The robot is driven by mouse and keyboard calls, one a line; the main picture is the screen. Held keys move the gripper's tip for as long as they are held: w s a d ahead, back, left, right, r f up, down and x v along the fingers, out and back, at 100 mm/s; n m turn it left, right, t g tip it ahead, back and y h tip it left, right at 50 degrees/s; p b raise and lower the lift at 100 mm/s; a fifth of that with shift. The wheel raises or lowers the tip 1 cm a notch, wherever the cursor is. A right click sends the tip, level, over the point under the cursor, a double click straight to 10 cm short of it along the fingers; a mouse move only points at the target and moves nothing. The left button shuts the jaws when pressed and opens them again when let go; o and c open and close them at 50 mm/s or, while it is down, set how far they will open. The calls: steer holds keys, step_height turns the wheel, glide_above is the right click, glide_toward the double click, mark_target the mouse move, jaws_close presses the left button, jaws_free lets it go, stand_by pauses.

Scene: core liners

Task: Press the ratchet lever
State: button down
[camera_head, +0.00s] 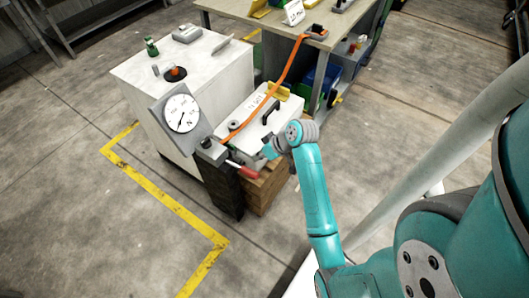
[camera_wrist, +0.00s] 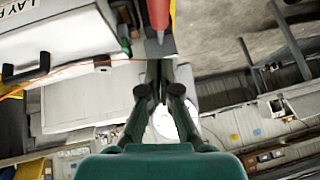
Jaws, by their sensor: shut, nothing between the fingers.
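The ratchet lever has a red handle (camera_head: 243,170) that sticks out to the right and slightly down from the grey ratchet body (camera_head: 211,152). An orange strap (camera_head: 272,93) runs from the ratchet over a white case (camera_head: 258,115) to the table behind. My gripper (camera_head: 268,151) is just right of and above the handle's end, beside the case. In the wrist view the handle (camera_wrist: 158,12) points down from the top edge, in line with my shut, empty fingers (camera_wrist: 160,66). I cannot tell whether they touch the lever.
A round dial gauge (camera_head: 182,113) stands left of the ratchet, against a white cabinet (camera_head: 150,75). Wooden blocks (camera_head: 268,188) are under the case. A workbench (camera_head: 255,27) is behind. The floor at front left, past the yellow line (camera_head: 165,198), is clear.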

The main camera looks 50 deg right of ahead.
mark_target(249, 169)
steer(key=x, duration=0.3)
steer(key=shift+w+a+f, duration=0.15)
steer(key=f, duration=0.3)
steer(key=shift+s+a, duration=0.25)
steer(key=shift+s, duration=0.05)
steer(key=shift+f, duration=0.5)
